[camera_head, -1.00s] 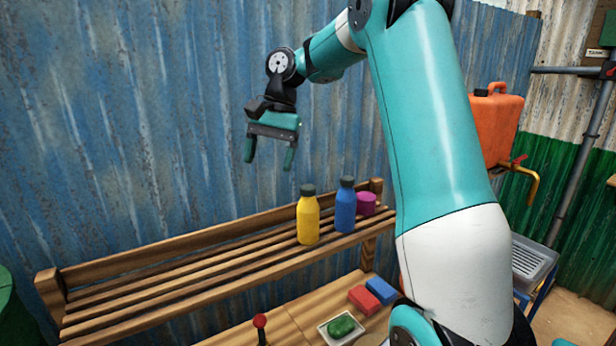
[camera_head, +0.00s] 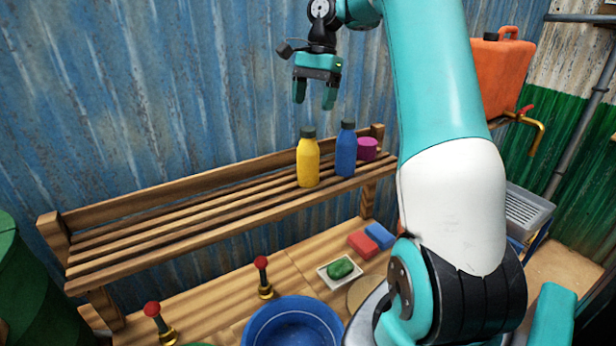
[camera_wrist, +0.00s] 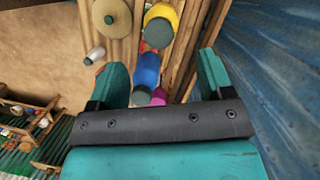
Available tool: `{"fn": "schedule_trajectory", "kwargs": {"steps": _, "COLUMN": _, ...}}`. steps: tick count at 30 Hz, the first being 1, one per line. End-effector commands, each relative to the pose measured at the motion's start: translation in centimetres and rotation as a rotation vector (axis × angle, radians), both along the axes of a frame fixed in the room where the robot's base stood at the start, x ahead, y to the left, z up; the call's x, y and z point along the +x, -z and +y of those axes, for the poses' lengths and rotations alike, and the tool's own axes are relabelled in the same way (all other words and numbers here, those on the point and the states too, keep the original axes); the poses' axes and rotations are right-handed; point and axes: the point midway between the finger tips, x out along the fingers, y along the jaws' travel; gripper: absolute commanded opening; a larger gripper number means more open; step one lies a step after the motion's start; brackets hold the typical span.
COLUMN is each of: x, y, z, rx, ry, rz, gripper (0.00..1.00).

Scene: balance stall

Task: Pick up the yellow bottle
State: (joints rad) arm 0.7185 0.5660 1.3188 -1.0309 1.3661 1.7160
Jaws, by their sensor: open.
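The yellow bottle (camera_head: 308,162) with a dark cap stands upright on the wooden slatted shelf (camera_head: 170,222), left of a blue bottle (camera_head: 346,155). My gripper (camera_head: 314,103) is open and empty, in the air above the two bottles in the head view, apart from both. In the wrist view, the yellow bottle (camera_wrist: 160,20) shows from above at the top edge, partly cut off, beyond the open fingers (camera_wrist: 168,82). The blue bottle (camera_wrist: 147,70) shows between the fingers in that view, with part of a magenta item (camera_wrist: 158,97) below it.
The magenta cup-like item (camera_head: 368,149) stands right of the blue bottle. Below the shelf, a lower surface holds a blue bowl (camera_head: 290,305), red-topped levers (camera_head: 262,263), a dish with a green item (camera_head: 340,270), and red and blue blocks (camera_head: 362,244). A blue corrugated wall stands close behind.

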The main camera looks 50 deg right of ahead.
Motion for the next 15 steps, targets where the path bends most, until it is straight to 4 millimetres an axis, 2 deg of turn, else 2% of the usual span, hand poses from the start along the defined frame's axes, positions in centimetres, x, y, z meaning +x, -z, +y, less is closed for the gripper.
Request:
{"fn": "schedule_trajectory", "kwargs": {"steps": 1, "x": 0.0, "y": 1.6, "z": 0.2, "rx": -0.001, "ry": -0.001, "rz": 0.0, "gripper": 0.74}}
{"fn": "schedule_trajectory", "kwargs": {"steps": 4, "x": -0.1, "y": 2.7, "z": 0.6, "rx": -0.001, "ry": 0.0, "rz": 0.0, "gripper": 0.74}}
{"fn": "schedule_trajectory", "kwargs": {"steps": 15, "x": -0.2, "y": 4.1, "z": 1.0, "rx": 0.0, "ry": 0.0, "rz": -0.001, "gripper": 0.74}}
